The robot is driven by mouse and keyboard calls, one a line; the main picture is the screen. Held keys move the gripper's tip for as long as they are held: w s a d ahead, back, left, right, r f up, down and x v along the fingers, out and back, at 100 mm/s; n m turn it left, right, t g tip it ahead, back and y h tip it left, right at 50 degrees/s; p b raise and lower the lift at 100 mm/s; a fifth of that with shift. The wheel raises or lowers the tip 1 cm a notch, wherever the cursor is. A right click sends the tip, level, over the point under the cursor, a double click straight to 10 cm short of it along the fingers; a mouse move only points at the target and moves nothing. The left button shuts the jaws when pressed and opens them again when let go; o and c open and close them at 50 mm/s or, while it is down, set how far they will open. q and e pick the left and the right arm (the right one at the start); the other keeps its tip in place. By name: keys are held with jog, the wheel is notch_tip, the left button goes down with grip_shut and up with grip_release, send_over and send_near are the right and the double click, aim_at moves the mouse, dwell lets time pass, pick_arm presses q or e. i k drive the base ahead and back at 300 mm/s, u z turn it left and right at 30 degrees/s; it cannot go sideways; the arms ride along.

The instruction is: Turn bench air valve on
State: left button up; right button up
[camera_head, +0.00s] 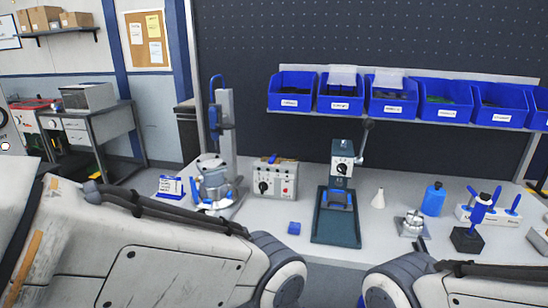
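I cannot tell for sure which item on the white bench (270,238) is the air valve. A light grey box (288,180) with a black knob, small buttons and a red mark stands at the back, left of the middle. A dark green press-like machine (337,225) with a round dial and a side lever stands right of it. A blue-handled device on a black block (467,240) stands at the right. My two arms cross the foreground from left and right. Neither gripper shows.
Blue bins (292,92) line a shelf above the bench. A tall grey stand with a blue handle (226,125) is at the left. A blue bottle (433,200), a white cone (378,198) and a small blue block (294,228) stand on the bench. Bare bench lies around the block.

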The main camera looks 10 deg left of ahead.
aim_at(272, 159)
jog(key=u, duration=0.45)
jog(key=k, duration=0.55)
jog(key=u, duration=1.05)
jog(key=i, duration=1.05)
jog(key=z, duration=0.9)
jog(key=i, duration=0.5)
jog(key=z, duration=0.6)
